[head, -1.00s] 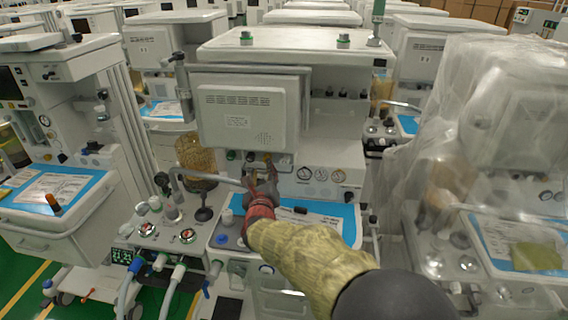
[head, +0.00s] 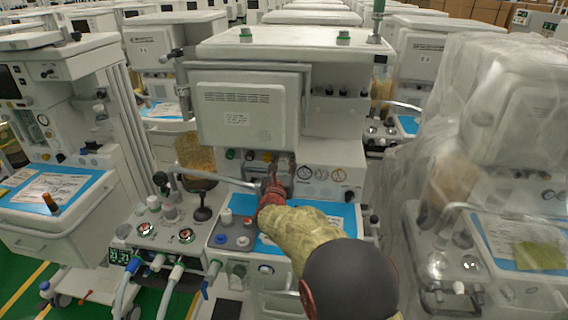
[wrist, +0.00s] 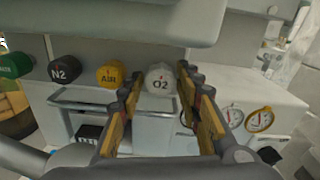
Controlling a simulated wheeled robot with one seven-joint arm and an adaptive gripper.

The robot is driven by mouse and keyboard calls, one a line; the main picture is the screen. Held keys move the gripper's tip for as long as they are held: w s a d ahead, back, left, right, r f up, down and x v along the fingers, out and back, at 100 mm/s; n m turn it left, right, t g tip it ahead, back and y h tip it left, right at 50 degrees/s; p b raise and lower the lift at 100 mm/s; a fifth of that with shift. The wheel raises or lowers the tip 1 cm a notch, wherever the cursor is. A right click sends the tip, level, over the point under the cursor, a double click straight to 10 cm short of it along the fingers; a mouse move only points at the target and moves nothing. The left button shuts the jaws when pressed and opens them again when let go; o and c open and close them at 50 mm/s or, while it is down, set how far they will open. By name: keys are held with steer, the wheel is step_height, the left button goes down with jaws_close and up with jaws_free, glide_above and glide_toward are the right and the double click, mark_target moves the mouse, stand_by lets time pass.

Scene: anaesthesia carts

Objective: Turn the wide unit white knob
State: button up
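The white knob (wrist: 160,80), marked O2, sits on the front panel of the wide unit (head: 330,152) under its overhanging box. In the wrist view my gripper (wrist: 159,84) is open, with one yellow-padded finger on each side of the white knob. Whether the pads touch the knob I cannot tell. In the head view my gripper (head: 279,170) is at the wide unit's panel and hides the white knob.
A yellow AIR knob (wrist: 110,75), a black N2 knob (wrist: 63,69) and a green knob (wrist: 14,65) stand in a row to the left. Gauges (wrist: 246,121) are at right. A screen box (head: 245,115) hangs above. A plastic-covered cart (head: 500,150) stands at right.

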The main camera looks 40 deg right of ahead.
steer(key=shift+c, duration=1.3)
steer(key=c, duration=0.6)
steer(key=shift+c, duration=0.2)
